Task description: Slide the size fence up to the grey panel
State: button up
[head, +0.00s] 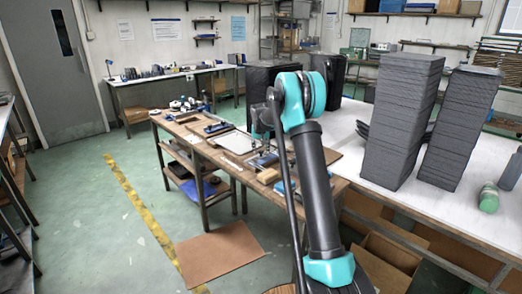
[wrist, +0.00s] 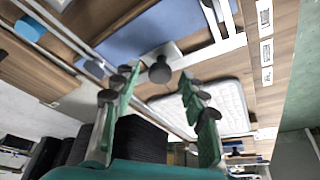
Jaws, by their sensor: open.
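In the wrist view the grey panel (wrist: 150,28) lies flat on the wooden bench top, blue-grey in this light. A pale block with a dark round knob (wrist: 160,72) sits at the panel's edge beside a long metal rail; it looks like the size fence. My gripper (wrist: 158,76) is open, with its two green fingers on either side of the knob in this picture. I cannot tell whether they touch it. In the head view the grey panel (head: 263,160) shows on the bench, partly behind my arm, which hides most of the gripper.
A white panel (wrist: 212,105) lies on the bench on the other side of the rail. Tools crowd the far bench end (head: 190,103). Tall dark stacks (head: 402,120) stand on the white table at right. The floor left of the bench is open, with a brown mat (head: 220,252).

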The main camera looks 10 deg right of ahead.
grip_shut()
dwell(0.3)
jog(key=w+a, duration=0.2)
jog(key=w, duration=0.1)
jog(key=w+a, duration=0.1)
jog(key=w, duration=0.1)
jog(key=shift+w+a, duration=0.15)
jog(key=shift+a, duration=0.25)
grip_release()
jog(key=shift+r, duration=0.15)
